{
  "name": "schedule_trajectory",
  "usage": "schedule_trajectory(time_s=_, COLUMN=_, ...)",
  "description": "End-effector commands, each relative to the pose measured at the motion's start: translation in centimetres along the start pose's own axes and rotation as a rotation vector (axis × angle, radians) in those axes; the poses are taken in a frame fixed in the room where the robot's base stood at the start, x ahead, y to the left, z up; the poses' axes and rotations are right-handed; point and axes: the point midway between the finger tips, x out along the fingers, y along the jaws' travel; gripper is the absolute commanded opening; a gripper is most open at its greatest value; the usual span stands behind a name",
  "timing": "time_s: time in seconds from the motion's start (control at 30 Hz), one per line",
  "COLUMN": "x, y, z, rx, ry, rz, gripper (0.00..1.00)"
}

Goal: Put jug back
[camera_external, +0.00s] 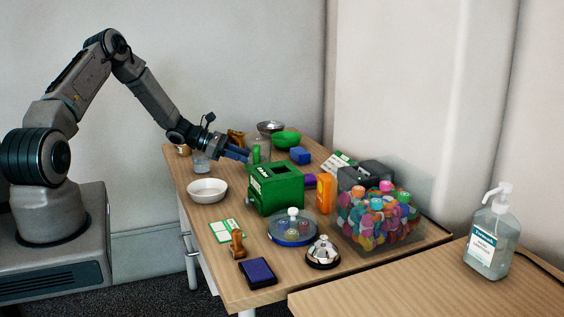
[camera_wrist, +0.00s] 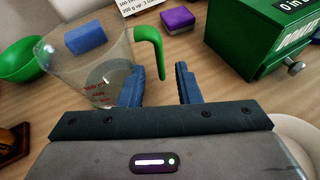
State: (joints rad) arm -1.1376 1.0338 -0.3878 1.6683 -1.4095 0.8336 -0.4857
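The jug (camera_wrist: 88,65) is clear with red markings and a green handle (camera_wrist: 150,45). It stands upright on the table in the wrist view, at the left. My gripper (camera_wrist: 160,88) is open and empty. Its two fingers point at the handle, whose lower end shows just beyond the gap between the fingertips. I cannot tell whether a finger touches the jug.
A green box (camera_external: 276,190) with a knob stands close by in front. A white bowl (camera_external: 207,189) is at the left edge, a green bowl (camera_external: 286,139) and blue block (camera_external: 300,155) behind. Several small items crowd the table (camera_external: 212,215); a sanitizer bottle (camera_external: 489,238) stands right.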

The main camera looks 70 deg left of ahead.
Motion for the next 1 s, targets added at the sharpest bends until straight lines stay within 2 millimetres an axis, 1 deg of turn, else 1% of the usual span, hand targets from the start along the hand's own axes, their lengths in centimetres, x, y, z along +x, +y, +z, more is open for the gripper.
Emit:
schedule_trajectory(time_s=0.03, x=-1.4, y=0.1, z=-0.2, rx=0.002, ry=0.003, rz=0.004, gripper=0.30)
schedule_trajectory(time_s=0.2, x=-4.8, y=0.1, z=-0.1, rx=0.001, ry=0.002, rz=0.003, gripper=0.30)
schedule_trajectory(time_s=0.3, x=-6.3, y=0.0, z=-0.1, rx=0.000, ry=0.001, rz=0.002, gripper=0.30)
schedule_trajectory(time_s=0.43, x=-7.5, y=0.0, z=-0.1, rx=0.001, ry=0.001, rz=0.001, gripper=0.30)
schedule_trajectory(time_s=0.53, x=-7.9, y=0.0, z=-0.1, rx=0.000, ry=0.001, rz=0.000, gripper=0.30)
schedule_trajectory(time_s=0.7, x=-7.9, y=-0.1, z=0.0, rx=0.001, ry=0.001, rz=-0.001, gripper=0.30)
schedule_trajectory(time_s=0.77, x=-7.8, y=-0.3, z=0.3, rx=0.012, ry=0.005, rz=-0.009, gripper=0.30)
schedule_trajectory(time_s=0.8, x=-7.5, y=-0.7, z=0.7, rx=0.030, ry=0.012, rz=-0.022, gripper=0.30)
schedule_trajectory(time_s=0.87, x=-7.0, y=-1.8, z=1.7, rx=0.077, ry=0.031, rz=-0.058, gripper=0.30)
schedule_trajectory(time_s=0.97, x=-5.8, y=-4.9, z=4.5, rx=0.215, ry=0.081, rz=-0.156, gripper=0.30)
schedule_trajectory(time_s=1.0, x=-5.4, y=-6.5, z=5.7, rx=0.286, ry=0.105, rz=-0.205, gripper=0.30)
